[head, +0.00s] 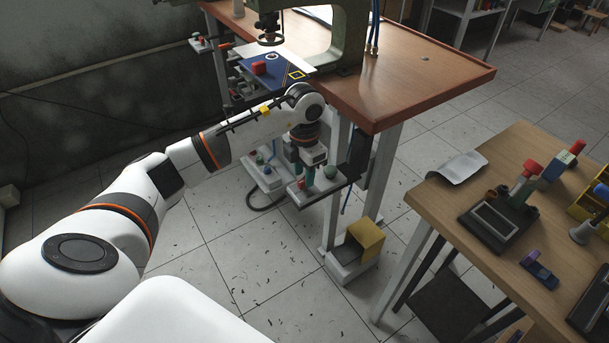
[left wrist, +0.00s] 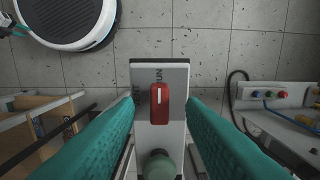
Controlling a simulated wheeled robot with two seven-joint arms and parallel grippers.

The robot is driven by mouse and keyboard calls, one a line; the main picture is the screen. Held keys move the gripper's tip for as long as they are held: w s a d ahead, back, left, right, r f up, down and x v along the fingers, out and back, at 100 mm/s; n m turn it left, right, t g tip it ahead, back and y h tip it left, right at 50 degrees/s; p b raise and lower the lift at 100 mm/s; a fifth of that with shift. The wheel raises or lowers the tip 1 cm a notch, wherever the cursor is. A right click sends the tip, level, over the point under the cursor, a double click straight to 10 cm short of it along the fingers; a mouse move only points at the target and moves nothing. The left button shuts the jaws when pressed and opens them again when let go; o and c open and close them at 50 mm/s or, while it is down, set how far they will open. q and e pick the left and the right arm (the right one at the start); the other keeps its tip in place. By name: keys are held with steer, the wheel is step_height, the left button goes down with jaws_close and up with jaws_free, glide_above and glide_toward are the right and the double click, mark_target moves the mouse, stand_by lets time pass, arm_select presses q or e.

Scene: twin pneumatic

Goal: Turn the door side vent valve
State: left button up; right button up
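The left wrist view shows a red valve handle (left wrist: 159,104) with a white line on it. It sits on a grey plate (left wrist: 145,73) with partly hidden lettering. My left gripper (left wrist: 160,108) has its two green fingers on either side of the handle, with a visible gap on each side. A round green knob (left wrist: 159,166) is at the plate's lower end. In the head view, my left gripper (head: 306,178) reaches down to the valve shelf on the table's leg, and the green knob (head: 330,171) shows beside it.
A small panel with coloured buttons (head: 262,173) hangs left of the shelf; it also shows in the left wrist view (left wrist: 290,95). The press table (head: 400,85) stands above. A yellow-covered pedal (head: 365,236) is on the floor. A wooden workbench (head: 480,190) stands at right.

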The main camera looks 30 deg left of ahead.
arm_select(q)
steer(key=shift+f, duration=0.85)
steer(key=shift+c, duration=0.4)
jaws_close()
